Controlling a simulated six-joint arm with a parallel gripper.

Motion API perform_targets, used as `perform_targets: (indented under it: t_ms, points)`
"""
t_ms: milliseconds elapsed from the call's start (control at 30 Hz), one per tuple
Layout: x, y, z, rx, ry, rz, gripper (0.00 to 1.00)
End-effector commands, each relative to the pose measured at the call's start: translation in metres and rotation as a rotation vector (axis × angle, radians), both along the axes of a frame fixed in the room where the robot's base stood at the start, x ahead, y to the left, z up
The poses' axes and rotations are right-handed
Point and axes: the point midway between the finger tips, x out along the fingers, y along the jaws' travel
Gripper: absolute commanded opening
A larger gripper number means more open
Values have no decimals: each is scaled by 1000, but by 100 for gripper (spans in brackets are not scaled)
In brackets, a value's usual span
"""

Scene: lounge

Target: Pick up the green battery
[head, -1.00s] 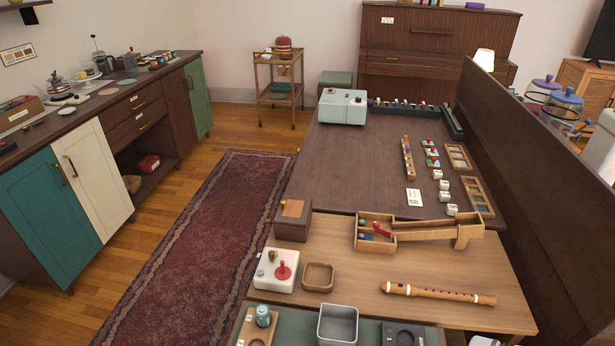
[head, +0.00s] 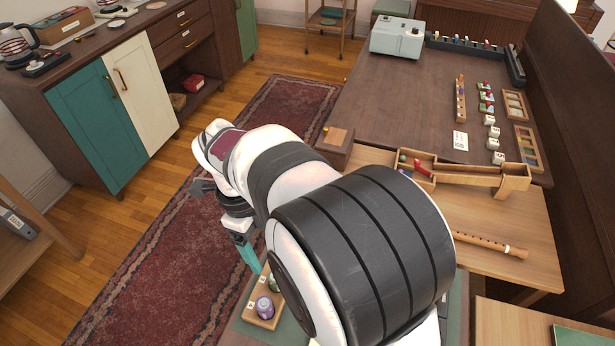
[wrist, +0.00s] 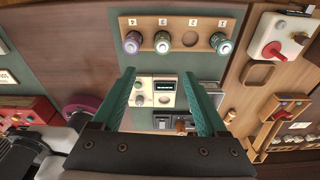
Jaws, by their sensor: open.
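A wooden holder (wrist: 178,24) with labelled places stands at the top of the wrist view. A place between the last two looks empty. My gripper (wrist: 158,74) is open and empty, its teal fingers pointing towards the holder. In the head view the holder (head: 262,324) shows below my gripper (head: 252,268), with a purple battery (head: 265,308) and a dark green one (head: 274,285); my arm hides the rest.
A device with a small display (wrist: 163,87) lies between my fingers in the wrist view. A white box with a red knob (wrist: 276,50) and a small wooden tray (wrist: 258,74) are to the right. In the head view, a wooden ramp (head: 470,174) and a recorder (head: 490,243) lie farther right.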

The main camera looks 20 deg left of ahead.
Motion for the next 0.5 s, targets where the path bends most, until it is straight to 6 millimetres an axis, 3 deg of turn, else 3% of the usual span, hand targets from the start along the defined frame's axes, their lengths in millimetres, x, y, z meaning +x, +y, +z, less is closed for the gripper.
perform_targets:
  t_ms: [200,367,500]
  points:
    - [-1,-10,-59,-3,4,0,76]
    - [0,-11,-80,-1,3,1,76]
    - [3,-7,-108,-2,4,1,76]
